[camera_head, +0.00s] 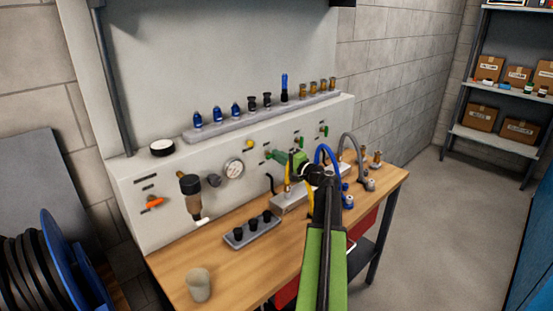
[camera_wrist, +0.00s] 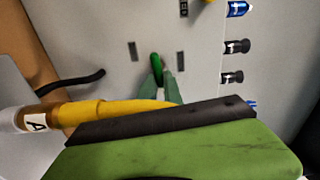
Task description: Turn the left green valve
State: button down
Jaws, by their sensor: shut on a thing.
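The left green valve's handle (camera_wrist: 155,62) sits on the pale panel (camera_wrist: 100,35) between two dark label plates, in the wrist view. My gripper (camera_wrist: 160,80) has its green fingers closed on the handle's near end. In the head view, my gripper (camera_head: 272,156) reaches the panel from the right, and its fingers and arm partly hide this valve. Another green valve (camera_head: 324,131) is farther right on the same panel.
A yellow hose (camera_wrist: 110,110) passes close by my gripper in the wrist view. A blue hose (camera_head: 325,150) and grey hose (camera_head: 350,140) arch near my arm. A gauge (camera_head: 233,169) and orange valve (camera_head: 153,202) are left. A cup (camera_head: 199,285) stands on the wooden bench (camera_head: 215,255).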

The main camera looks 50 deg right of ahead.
jog(key=shift+w+m, duration=0.1)
jog(key=shift+m, duration=0.5)
jog(key=c, duration=1.5)
grip_release()
jog(key=shift+o, duration=0.2)
jog(key=s+a, duration=0.1)
jog(key=s, duration=1.6)
jog(key=shift+s, duration=0.25)
jog(key=shift+a+f, duration=0.1)
jog(key=shift+a, duration=0.05)
